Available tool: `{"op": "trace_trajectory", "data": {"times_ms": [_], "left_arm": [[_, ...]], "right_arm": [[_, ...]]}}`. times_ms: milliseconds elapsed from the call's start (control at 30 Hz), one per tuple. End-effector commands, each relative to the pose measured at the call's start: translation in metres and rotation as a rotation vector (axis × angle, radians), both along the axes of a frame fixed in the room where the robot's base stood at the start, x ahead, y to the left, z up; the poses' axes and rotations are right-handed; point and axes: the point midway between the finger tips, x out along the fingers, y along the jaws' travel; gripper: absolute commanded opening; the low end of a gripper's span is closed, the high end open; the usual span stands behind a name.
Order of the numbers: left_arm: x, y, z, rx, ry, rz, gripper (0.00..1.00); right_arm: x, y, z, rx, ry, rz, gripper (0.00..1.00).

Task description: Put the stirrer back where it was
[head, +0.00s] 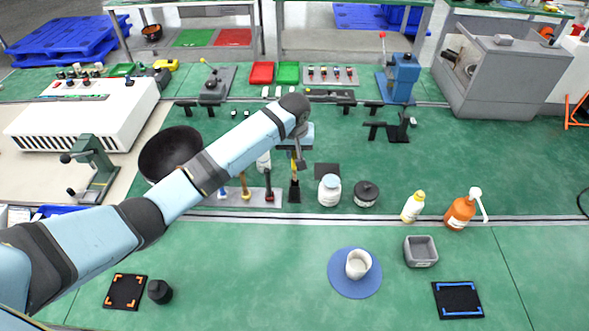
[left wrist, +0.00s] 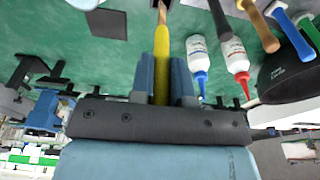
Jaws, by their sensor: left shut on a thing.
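My left gripper (head: 299,160) is shut on the yellow handle of the stirrer (left wrist: 162,52), which runs between its two fingers in the left wrist view. In the head view the stirrer shows as a short yellow length (head: 294,167) below the gripper, above or in front of a small black piece (head: 294,190). I cannot tell whether that piece is a holder or the stirrer's lower end, or whether they touch. A pale rack (head: 234,202) with several handled tools stands just left of it. My right gripper is not in view.
A white jar (head: 329,190) and a black-lidded jar (head: 365,194) stand close to the right. A black wok (head: 165,150) is to the left. A cream cup (head: 358,263) stands on a round blue mat (head: 341,286) in front. The green surface at front centre-left is clear.

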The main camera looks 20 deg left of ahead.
Motion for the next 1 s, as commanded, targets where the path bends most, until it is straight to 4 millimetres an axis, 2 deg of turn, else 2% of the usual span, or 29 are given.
{"op": "trace_trajectory", "data": {"times_ms": [100,267,533,967,1000], "left_arm": [[-0.001,0.0,-0.022,0.001,0.002,0.0,0.0],[0.0,0.0,-0.035,0.0,0.001,0.0,0.0],[0.0,0.0,-0.071,0.0,0.001,0.0,0.0],[0.0,0.0,-0.079,-0.001,0.0,0.0,0.0],[0.0,0.0,-0.08,-0.001,0.0,0.0,0.18]], "right_arm": [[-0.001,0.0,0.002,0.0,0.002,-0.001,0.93],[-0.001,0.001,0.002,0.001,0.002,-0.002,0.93],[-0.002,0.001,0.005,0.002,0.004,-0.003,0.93],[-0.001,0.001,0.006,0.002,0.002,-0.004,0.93],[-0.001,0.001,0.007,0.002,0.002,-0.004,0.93]]}}
